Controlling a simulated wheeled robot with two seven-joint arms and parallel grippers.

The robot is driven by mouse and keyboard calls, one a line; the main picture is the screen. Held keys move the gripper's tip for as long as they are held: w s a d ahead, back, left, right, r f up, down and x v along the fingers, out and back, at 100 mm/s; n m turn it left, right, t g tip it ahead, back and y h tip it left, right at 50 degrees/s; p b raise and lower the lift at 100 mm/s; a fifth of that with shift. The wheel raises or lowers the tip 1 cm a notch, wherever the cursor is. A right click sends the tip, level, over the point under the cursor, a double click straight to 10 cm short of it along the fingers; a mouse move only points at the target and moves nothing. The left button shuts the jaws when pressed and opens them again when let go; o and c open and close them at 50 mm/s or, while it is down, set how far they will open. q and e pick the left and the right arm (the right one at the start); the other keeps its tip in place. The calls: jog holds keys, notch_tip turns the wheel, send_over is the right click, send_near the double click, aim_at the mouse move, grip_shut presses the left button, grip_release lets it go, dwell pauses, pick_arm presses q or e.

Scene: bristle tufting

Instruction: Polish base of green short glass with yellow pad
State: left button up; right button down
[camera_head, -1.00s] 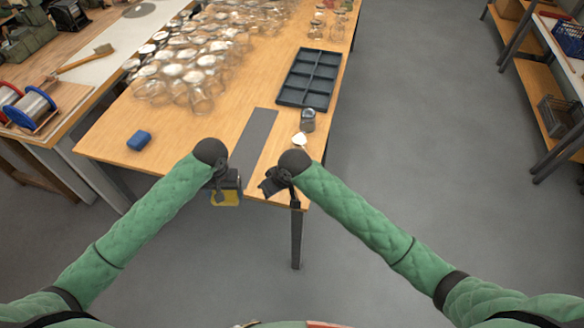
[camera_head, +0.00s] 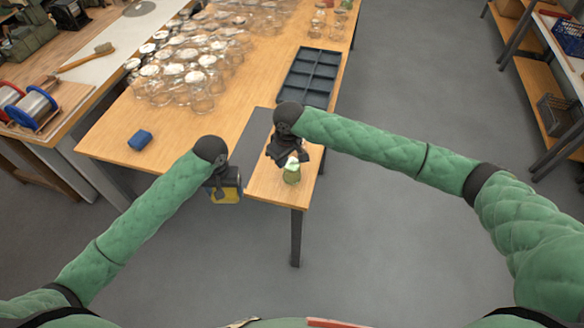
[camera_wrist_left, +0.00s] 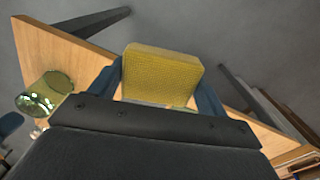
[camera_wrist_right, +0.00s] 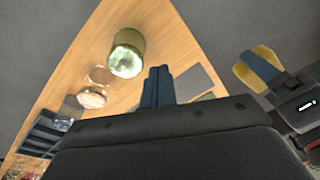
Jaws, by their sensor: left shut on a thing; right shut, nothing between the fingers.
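The green short glass (camera_head: 292,172) stands near the front right corner of the wooden table (camera_head: 255,187). It also shows in the left wrist view (camera_wrist_left: 38,98) and the right wrist view (camera_wrist_right: 126,53). My left gripper (camera_head: 224,186) is shut on the yellow pad (camera_wrist_left: 163,72) and holds it just off the table's front edge, left of the glass. My right gripper (camera_head: 285,152) is shut and empty, just behind the glass in the head view. Its blue fingertips (camera_wrist_right: 157,72) appear beside the glass, apart from it.
A clear glass (camera_wrist_right: 92,95) stands near the green one. A dark compartment tray (camera_head: 310,78) lies behind my right gripper. A grey strip (camera_head: 258,124) lies on the table. A blue block (camera_head: 140,140) and many clustered glasses (camera_head: 190,75) occupy the left and back.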

pick_arm(q)
jog(key=shift+r, duration=0.1)
pick_arm(e)
notch_tip(320, 180, up, 2)
jog(key=h, duration=0.2)
send_over(298, 164)
jog(key=shift+w+a+m, duration=0.1)
jog(key=shift+m, duration=0.2)
pick_arm(q)
notch_tip(298, 164, down, 4)
jog(key=b, duration=0.4)
jog(key=shift+f, duration=0.25)
pick_arm(e)
notch_tip(298, 164, down, 5)
jog(key=shift+r, duration=0.1)
pick_arm(q)
jog(key=shift+f, duration=0.1)
pick_arm(e)
jog(key=shift+f, duration=0.6)
dwell(1.1)
jog(key=shift+r, duration=0.1)
pick_arm(q)
jog(key=shift+r+p, duration=2.3)
jog(key=shift+r, duration=0.25)
pick_arm(e)
jog(key=shift+r, duration=2.95)
pick_arm(q)
jog(key=shift+f, duration=0.1)
